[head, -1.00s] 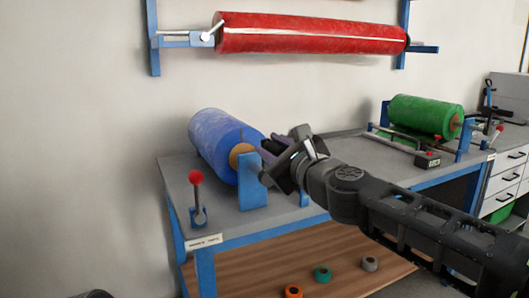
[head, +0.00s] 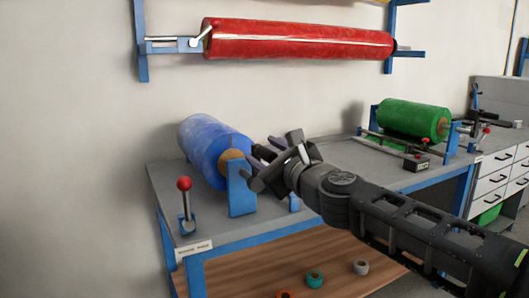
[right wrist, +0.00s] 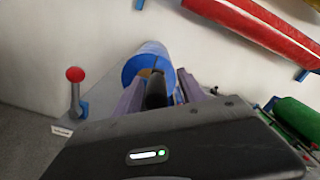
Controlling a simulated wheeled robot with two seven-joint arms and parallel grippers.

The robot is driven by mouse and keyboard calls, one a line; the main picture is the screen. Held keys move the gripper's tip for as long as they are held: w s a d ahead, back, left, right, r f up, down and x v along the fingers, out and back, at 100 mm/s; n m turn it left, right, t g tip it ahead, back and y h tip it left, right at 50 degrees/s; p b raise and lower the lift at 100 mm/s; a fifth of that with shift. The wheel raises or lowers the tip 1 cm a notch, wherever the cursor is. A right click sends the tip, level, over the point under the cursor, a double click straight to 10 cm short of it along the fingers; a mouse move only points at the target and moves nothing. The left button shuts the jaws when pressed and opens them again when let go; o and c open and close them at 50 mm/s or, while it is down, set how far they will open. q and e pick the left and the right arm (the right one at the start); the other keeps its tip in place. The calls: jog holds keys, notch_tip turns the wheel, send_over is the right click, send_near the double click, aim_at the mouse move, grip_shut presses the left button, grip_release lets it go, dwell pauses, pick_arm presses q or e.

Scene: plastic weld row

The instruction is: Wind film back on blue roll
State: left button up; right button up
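The blue roll (head: 207,148) lies on a stand on the grey bench, its near end held by a blue bracket (head: 241,190). The roll also shows in the right wrist view (right wrist: 146,62). My right gripper (head: 268,156) is just right of the roll's near end, close to the bracket. In the right wrist view its two purple fingers (right wrist: 160,93) are apart. A black rounded piece, perhaps a crank handle (right wrist: 155,91), shows between them with gaps at both sides; contact cannot be seen. Loose film is not visible. My left gripper is not in view.
A red-knobbed lever (head: 185,205) stands at the bench's front left corner. A red roll (head: 300,40) hangs on the wall above. A green roll (head: 412,118) sits on the bench farther right. Small tape rolls (head: 314,279) lie on the wooden shelf below.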

jog(key=shift+f, duration=0.1)
dwell(0.3)
jog(key=shift+s+d, duration=0.2)
jog(key=shift+s, duration=0.1)
jog(key=b+v, duration=0.2)
jog(key=v, duration=0.5)
